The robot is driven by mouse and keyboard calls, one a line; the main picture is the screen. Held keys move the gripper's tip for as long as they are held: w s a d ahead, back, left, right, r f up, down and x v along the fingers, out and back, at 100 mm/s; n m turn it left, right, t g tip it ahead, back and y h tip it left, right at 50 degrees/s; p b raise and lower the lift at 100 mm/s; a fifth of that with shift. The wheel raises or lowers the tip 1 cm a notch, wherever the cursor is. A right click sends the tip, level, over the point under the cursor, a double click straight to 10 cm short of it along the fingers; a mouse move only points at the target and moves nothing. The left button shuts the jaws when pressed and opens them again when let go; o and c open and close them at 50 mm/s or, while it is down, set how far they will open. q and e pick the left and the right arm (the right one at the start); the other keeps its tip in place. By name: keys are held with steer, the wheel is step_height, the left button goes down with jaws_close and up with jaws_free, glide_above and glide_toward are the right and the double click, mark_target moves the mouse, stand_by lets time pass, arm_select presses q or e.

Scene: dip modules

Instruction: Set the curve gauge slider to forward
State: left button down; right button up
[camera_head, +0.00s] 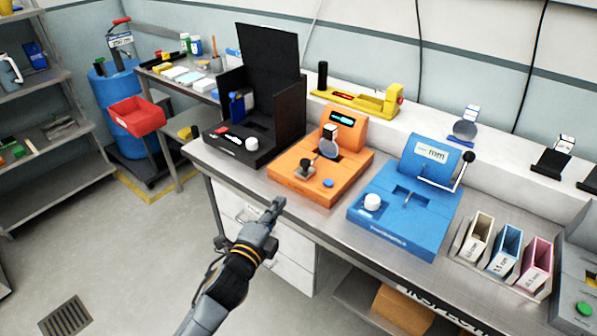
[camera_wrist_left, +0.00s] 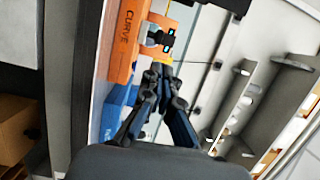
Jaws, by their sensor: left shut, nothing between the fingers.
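The orange curve gauge (camera_head: 290,178) stands on the metal bench in the head view. In the left wrist view, its orange side (camera_wrist_left: 126,45) carries the word CURVE. My left gripper (camera_head: 278,203) is shut and empty, in front of the bench edge and apart from the gauge. In the wrist view, its fingertips (camera_wrist_left: 160,70) point toward the gauge. My right gripper is out of view.
A black box device (camera_head: 243,149) stands left of the gauge, and a blue device (camera_head: 400,229) marked mm stands to its right. Several coloured bins (camera_head: 506,250) are farther right. A yellow fixture (camera_head: 355,100) lies behind.

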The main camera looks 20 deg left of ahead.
mark_target(308, 166)
arm_select(q)
steer(key=w, duration=0.4)
steer(key=w+p, duration=0.1)
steer(key=w, duration=0.3)
steer(key=w+d+p, duration=0.1)
steer(key=w, duration=0.4)
steer(key=shift+d, duration=0.1)
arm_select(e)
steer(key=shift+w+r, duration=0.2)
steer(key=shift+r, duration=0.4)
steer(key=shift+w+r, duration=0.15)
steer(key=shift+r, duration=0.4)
arm_select(q)
steer(key=w+b, duration=0.1)
steer(key=w+d+b, duration=0.1)
steer(key=w, duration=0.2)
steer(key=shift+d+f+b, duration=0.15)
steer(key=shift+d+b, duration=0.1)
steer(key=shift+b, duration=0.15)
steer(key=shift+w+d, duration=0.1)
steer(key=shift+w, duration=0.25)
steer(key=shift+r, duration=0.3)
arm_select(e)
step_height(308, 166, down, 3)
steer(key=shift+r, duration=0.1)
arm_select(q)
steer(key=shift+s, duration=0.1)
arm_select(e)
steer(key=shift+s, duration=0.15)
